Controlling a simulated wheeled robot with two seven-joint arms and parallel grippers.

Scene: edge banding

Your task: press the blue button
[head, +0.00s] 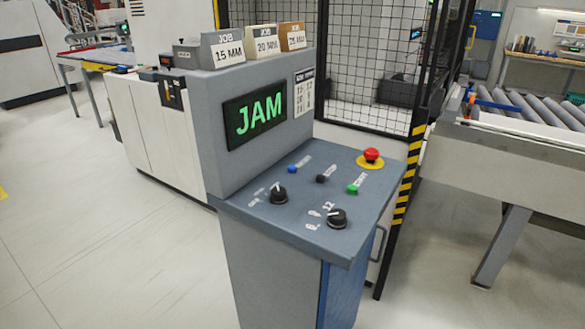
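The blue button (292,170) is small and sits on the back left part of the sloped grey control panel (300,222), below the display. A black button (320,179) and a green button (352,189) stand in a row to its right. A red emergency-stop button (371,155) on a yellow base is at the back right corner. Two black knobs, one at the left (278,193) and one nearer the front (337,218), are in front of the buttons. The display (255,112) reads JAM in green letters. Neither of my grippers shows in the head view.
Job cards (223,48) stand on top of the console. A black mesh fence (365,70) with a striped post (409,175) rises behind and right. A roller conveyor (530,115) is at the right. The floor (90,235) at the left is clear.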

